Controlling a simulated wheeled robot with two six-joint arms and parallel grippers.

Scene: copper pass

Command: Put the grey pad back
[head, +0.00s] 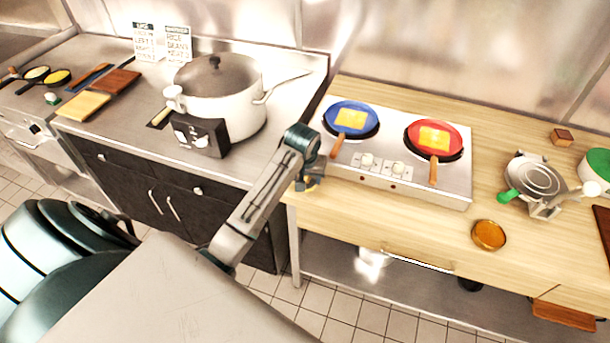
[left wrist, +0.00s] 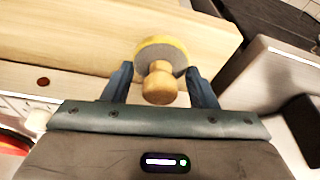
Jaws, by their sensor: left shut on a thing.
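My left gripper (head: 312,176) is at the left front corner of the wooden counter, beside the hotplate. In the left wrist view its two fingers (left wrist: 160,74) stand on either side of a round pad (left wrist: 178,55), grey on the face toward the camera, with a yellow rim and a wooden knob (left wrist: 160,84). The gripper is shut on this pad by its knob. In the head view only a small yellow bit of the pad (head: 308,188) shows below the fingers, the rest hidden by the gripper. My right gripper is in neither view.
A steel hotplate (head: 450,187) carries a blue pan (head: 366,133) and a red pan (head: 455,152). To the right are a round iron (head: 535,178) and an amber dish (head: 489,235). A large lidded pot (head: 235,105) stands on the left counter.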

